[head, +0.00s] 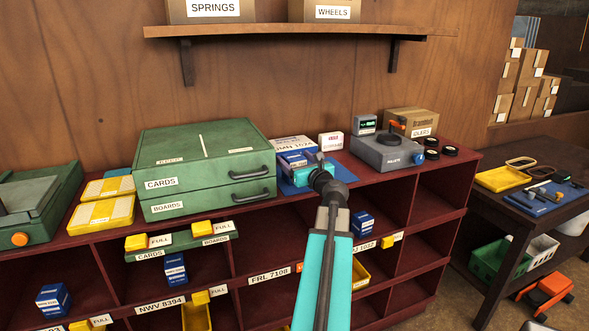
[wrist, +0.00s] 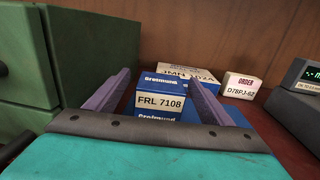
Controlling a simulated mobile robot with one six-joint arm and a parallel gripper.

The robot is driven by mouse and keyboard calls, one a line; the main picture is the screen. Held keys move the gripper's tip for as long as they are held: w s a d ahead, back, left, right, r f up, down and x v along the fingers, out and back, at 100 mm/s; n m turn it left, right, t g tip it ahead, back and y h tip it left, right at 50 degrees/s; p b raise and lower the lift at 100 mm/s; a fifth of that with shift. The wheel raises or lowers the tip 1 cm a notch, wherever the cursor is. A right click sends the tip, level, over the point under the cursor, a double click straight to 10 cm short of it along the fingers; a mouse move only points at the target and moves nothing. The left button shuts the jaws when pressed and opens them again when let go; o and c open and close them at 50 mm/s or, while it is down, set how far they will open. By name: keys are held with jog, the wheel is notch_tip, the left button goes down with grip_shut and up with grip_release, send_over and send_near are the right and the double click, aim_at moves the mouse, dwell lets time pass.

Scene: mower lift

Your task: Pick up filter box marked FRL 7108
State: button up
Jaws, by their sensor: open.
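The filter box marked FRL 7108 (wrist: 161,101) is blue with a white label. In the wrist view it stands upright between the two fingers of my gripper (wrist: 158,92). My gripper is open, with one finger on each side of the box; I cannot tell whether either finger touches it. The box's lower part is hidden behind the gripper body. In the head view my gripper (head: 312,160) is over the blue mat on the bench top, and the box is partly hidden behind it.
Behind it is another box, marked JMH 1024 (wrist: 184,77). A green drawer cabinet (wrist: 85,55) stands close on the left. Shelf compartments with an FRL 7108 label (head: 269,274) are below.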

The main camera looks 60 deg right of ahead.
aim_at(292, 154)
jog(key=shift+r+p+x, duration=0.2)
jog(key=shift+p+x, duration=0.65)
jog(key=shift+x, duration=0.7)
jog(key=shift+p+x, duration=0.3)
jog(key=shift+x, duration=0.75)
jog(key=shift+d+f, duration=0.1)
jog(key=shift+c, duration=0.4)
jog(key=c, duration=1.3)
jog(key=shift+r+b, duration=0.65)
jog(key=shift+r, duration=4.4)
